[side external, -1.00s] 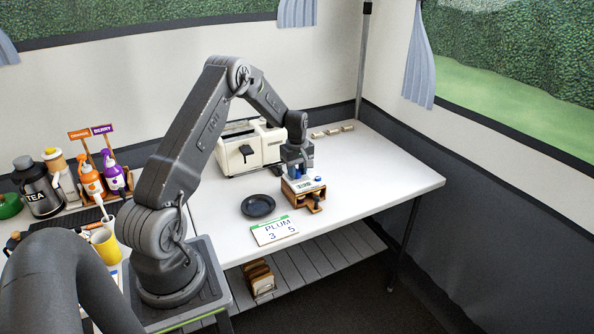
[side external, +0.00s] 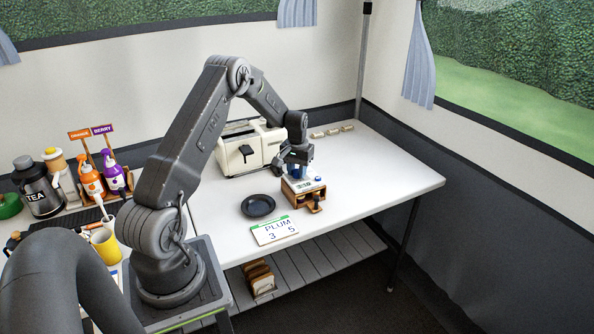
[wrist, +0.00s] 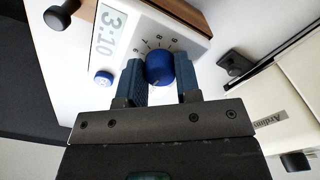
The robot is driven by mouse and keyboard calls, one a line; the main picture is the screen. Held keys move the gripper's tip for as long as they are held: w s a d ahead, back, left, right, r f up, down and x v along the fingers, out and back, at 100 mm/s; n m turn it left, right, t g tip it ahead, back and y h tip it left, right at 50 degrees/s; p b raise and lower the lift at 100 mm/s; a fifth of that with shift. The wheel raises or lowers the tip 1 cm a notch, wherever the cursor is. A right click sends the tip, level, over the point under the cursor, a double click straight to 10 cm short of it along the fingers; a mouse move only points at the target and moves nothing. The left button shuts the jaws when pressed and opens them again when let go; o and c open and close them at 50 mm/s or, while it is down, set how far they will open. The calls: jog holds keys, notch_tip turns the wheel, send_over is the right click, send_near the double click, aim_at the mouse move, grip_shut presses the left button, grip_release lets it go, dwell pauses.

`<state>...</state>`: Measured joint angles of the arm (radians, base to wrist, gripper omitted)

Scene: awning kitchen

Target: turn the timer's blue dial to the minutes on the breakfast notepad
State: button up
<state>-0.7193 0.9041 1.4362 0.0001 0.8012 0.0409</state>
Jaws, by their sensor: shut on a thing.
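The white timer (side external: 307,185) sits on a wooden stand on the white table. In the wrist view its face (wrist: 165,30) shows a display (wrist: 110,33) that reads 3:10, turned sideways. Its blue dial (wrist: 158,68) has printed numbers around it, with 7, 8 and 9 legible. My gripper (wrist: 159,82) is shut on the dial, one blue finger on each side; from the side my gripper (side external: 300,170) hides the dial. A small blue button (wrist: 103,78) is beside the display. The notepad (side external: 275,230), with a green top edge, reads PLUM, 3 and 5.
A dark plate (side external: 258,205) lies left of the timer. A cream toaster (side external: 250,148) stands behind, close to my wrist. A wooden stand with a knob (side external: 315,207) is under the timer.

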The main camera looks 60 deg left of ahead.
aim_at(297, 171)
jog(key=m, duration=0.5)
jog(key=shift+m, duration=0.3)
jog(key=m, duration=0.4)
jog(key=shift+m, duration=0.4)
jog(key=o, duration=0.9)
jog(key=shift+o, duration=0.2)
notch_tip(297, 171, up, 14)
